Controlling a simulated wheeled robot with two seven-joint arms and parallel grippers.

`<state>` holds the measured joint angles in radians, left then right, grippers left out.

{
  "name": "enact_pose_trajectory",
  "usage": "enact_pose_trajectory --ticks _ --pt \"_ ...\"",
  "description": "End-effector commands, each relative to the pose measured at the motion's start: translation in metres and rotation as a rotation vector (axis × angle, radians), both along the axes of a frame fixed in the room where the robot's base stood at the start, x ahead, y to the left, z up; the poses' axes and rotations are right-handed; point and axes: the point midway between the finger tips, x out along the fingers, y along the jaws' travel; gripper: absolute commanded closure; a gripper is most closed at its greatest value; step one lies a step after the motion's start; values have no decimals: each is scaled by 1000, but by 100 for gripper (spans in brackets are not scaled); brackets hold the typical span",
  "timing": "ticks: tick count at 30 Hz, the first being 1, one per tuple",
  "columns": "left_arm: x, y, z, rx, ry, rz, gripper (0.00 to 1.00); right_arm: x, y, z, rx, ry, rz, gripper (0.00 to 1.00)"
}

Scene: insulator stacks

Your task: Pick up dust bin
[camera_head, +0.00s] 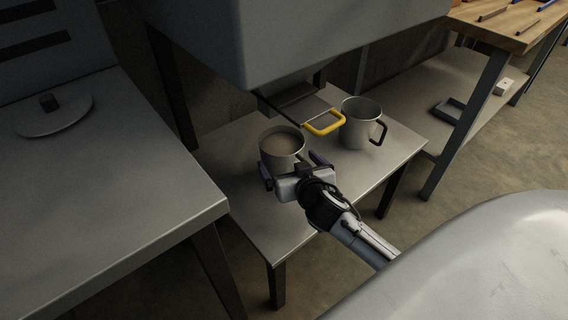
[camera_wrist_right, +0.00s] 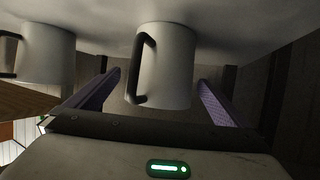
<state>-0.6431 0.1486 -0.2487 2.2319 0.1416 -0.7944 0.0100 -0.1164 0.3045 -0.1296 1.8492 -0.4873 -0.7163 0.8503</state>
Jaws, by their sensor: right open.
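Two grey mug-shaped bins stand upright on a low metal table. The near one (camera_head: 281,144) holds pale beige material. The other (camera_head: 359,122) stands to its right, with a black handle and no visible fill. I cannot tell which is meant by the dust bin. My right gripper (camera_head: 291,168) is open at the near bin, its purple fingers on either side of it. In the right wrist view the picture is inverted; the near bin (camera_wrist_right: 172,65) and its dark handle show between the spread fingers (camera_wrist_right: 158,82). The second bin (camera_wrist_right: 48,52) is at left. My left gripper is out of view.
A large grey housing (camera_head: 300,40) hangs above the low table (camera_head: 228,165), with a yellow handle (camera_head: 324,123) close behind the bins. A grey bench (camera_head: 100,190) is at left. A wooden-topped workbench (camera_head: 510,25) is at right.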

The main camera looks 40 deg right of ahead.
Motion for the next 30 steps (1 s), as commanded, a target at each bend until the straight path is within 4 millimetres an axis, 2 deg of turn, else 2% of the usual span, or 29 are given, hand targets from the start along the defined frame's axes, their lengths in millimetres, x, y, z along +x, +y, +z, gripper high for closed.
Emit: enact_pose_trajectory --ticks 12,20,28,30 --pt "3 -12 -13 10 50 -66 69 45 -13 -20 -3 0 1 0" --pt "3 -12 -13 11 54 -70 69 47 -13 -20 -1 2 2 0" --pt "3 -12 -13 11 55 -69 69 47 -13 -20 -1 2 2 44" --pt "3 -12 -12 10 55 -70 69 48 -13 -18 -1 -3 2 45"
